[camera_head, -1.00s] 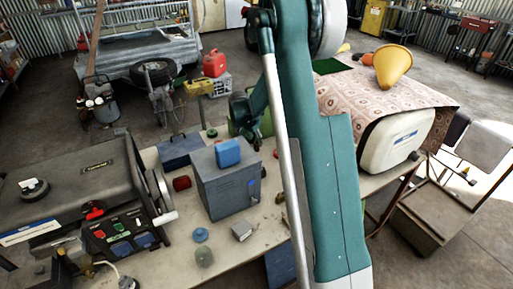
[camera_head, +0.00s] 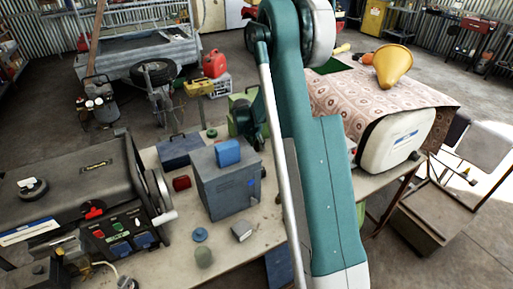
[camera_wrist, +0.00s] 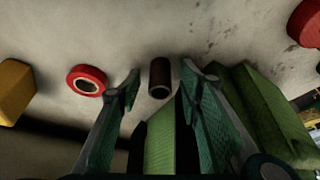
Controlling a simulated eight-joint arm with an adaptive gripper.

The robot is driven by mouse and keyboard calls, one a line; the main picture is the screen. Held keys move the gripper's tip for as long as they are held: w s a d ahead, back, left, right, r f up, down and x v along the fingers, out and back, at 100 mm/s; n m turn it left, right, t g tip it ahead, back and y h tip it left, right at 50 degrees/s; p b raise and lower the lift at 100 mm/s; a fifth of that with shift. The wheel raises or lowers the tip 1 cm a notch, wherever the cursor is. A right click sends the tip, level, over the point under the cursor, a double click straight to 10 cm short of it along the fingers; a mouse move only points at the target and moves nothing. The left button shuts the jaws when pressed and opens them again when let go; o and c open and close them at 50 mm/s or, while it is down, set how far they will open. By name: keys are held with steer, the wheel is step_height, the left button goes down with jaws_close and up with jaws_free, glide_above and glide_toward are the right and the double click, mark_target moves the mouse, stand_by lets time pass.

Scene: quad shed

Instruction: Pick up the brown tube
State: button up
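The brown tube (camera_wrist: 160,73) is a short, dark hollow cylinder on the pale tabletop in the wrist view, with its open end facing me. My gripper (camera_wrist: 161,88) is open, one green finger on each side of the tube's near end. Gaps show between the tube and both fingers, and I cannot tell how far above the table the fingertips are. In the head view my gripper (camera_head: 250,138) is small and dark beside the grey box, and I cannot make out the tube there.
In the wrist view, a red ring (camera_wrist: 87,80) and a yellow block (camera_wrist: 15,90) lie left. A green block (camera_wrist: 262,105) stands close to the right finger; another green surface (camera_wrist: 160,150) shows between the fingers. The grey box (camera_head: 226,183) stands nearby in the head view.

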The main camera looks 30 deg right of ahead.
steer(key=shift+c, duration=0.5)
steer(key=c, duration=0.8)
steer(key=shift+o, duration=0.2)
steer(key=shift+r, duration=0.1)
step_height(320, 180, up, 10)
steer(key=p, duration=0.1)
